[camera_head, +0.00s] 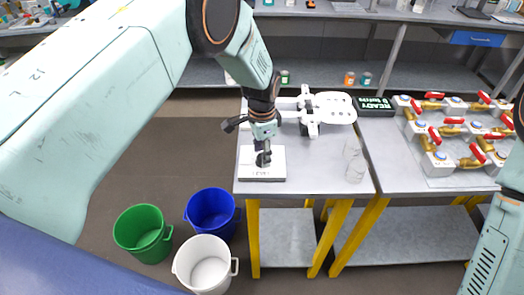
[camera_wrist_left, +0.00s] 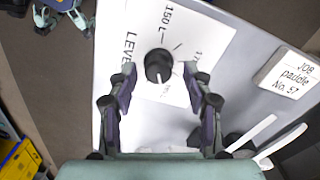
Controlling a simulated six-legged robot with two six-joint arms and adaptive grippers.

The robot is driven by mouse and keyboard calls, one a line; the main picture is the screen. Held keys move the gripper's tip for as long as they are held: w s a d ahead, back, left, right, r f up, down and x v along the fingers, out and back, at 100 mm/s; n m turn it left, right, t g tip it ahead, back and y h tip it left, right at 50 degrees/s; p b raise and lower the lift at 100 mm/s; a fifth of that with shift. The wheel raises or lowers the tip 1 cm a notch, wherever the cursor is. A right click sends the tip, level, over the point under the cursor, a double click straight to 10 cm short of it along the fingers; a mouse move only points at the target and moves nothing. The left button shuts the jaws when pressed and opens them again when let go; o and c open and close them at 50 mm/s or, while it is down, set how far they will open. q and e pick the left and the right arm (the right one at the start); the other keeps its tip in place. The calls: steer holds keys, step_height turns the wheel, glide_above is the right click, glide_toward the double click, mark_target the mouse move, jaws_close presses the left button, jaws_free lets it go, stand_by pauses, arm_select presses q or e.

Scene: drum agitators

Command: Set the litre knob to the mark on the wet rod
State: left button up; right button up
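The litre knob (camera_wrist_left: 157,66) is black and round with a white pointer line. It sits on a white panel (camera_wrist_left: 150,110) lettered LEVEL and 150 L; other markings are partly covered. In the head view the panel (camera_head: 274,174) lies at the table's front left. My left gripper (camera_wrist_left: 159,80) is open, with one finger on each side of the knob in the picture; contact does not show. In the head view my left gripper (camera_head: 263,158) points down over the panel and hides the knob. I cannot make out a wet mark on any rod. My right gripper is not in view.
White paddle parts (camera_head: 333,108) lie behind the panel. A clear object (camera_head: 354,160) stands to its right. A black READY sign (camera_head: 374,106) and valves with red handles (camera_head: 455,130) are farther right. Green (camera_head: 143,233), blue (camera_head: 211,213) and white (camera_head: 205,264) buckets stand on the floor.

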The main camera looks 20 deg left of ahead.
arm_select(q)
steer(key=shift+r, duration=0.2)
step_height(320, 180, up, 12)
steer(key=shift+f, duration=0.25)
stand_by(0.7)
